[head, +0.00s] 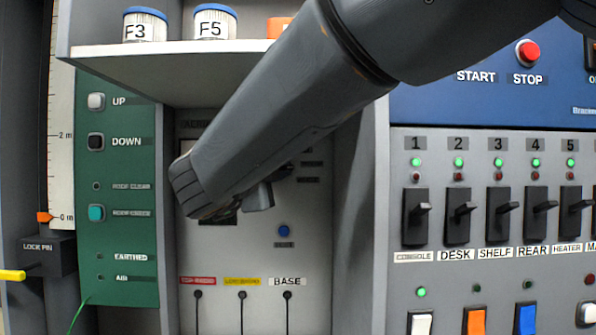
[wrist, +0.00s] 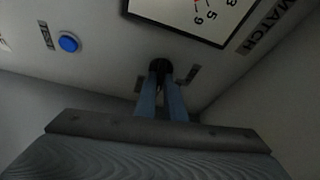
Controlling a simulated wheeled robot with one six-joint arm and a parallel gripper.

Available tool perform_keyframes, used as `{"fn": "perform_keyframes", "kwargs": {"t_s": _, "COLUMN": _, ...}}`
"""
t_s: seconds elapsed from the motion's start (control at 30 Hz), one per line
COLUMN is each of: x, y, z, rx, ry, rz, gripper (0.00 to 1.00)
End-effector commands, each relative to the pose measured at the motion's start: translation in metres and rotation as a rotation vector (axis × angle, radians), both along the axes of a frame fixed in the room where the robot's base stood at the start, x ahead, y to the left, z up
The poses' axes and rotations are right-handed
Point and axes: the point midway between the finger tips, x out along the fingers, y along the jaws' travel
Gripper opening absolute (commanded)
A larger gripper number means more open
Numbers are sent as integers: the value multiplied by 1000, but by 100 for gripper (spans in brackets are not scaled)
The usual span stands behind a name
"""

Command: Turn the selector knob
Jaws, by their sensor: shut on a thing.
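The selector knob (wrist: 160,64) is a small dark round knob on the grey panel in the wrist view. My gripper (wrist: 164,80) reaches it with two blue-grey fingers, which are shut on the knob from both sides. The fingers cover part of the knob, so its pointer direction cannot be told. Small dark labels sit on the panel beside it. In the head view my arm crosses in front of this panel and hides most of the gripper and the knob.
A white dial (wrist: 190,12) and a blue button (wrist: 68,43) are near the knob. The blue button also shows in the head view (head: 283,230). A shelf (head: 170,50) with canisters is above. Side walls flank the recess. Switches (head: 417,210) stand to the right; a green panel (head: 120,230) is left.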

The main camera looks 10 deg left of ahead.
Motion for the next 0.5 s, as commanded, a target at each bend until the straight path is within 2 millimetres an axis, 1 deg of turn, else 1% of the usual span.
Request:
{"fn": "perform_keyframes", "kwargs": {"t_s": 0.27, "x": 0, "y": 0, "z": 0, "rx": -1, "ry": 0, "rz": 0, "gripper": 0}}
{"fn": "perform_keyframes", "kwargs": {"t_s": 0.3, "x": 0, "y": 0, "z": 0, "rx": -1, "ry": 0, "rz": 0, "gripper": 11}}
{"fn": "perform_keyframes", "kwargs": {"t_s": 0.37, "x": 0, "y": 0, "z": 0, "rx": -1, "ry": 0, "rz": 0, "gripper": 21}}
{"fn": "perform_keyframes", "kwargs": {"t_s": 0.4, "x": 0, "y": 0, "z": 0, "rx": -1, "ry": 0, "rz": 0, "gripper": 28}}
{"fn": "perform_keyframes", "kwargs": {"t_s": 0.5, "x": 0, "y": 0, "z": 0, "rx": -1, "ry": 0, "rz": 0, "gripper": 28}}
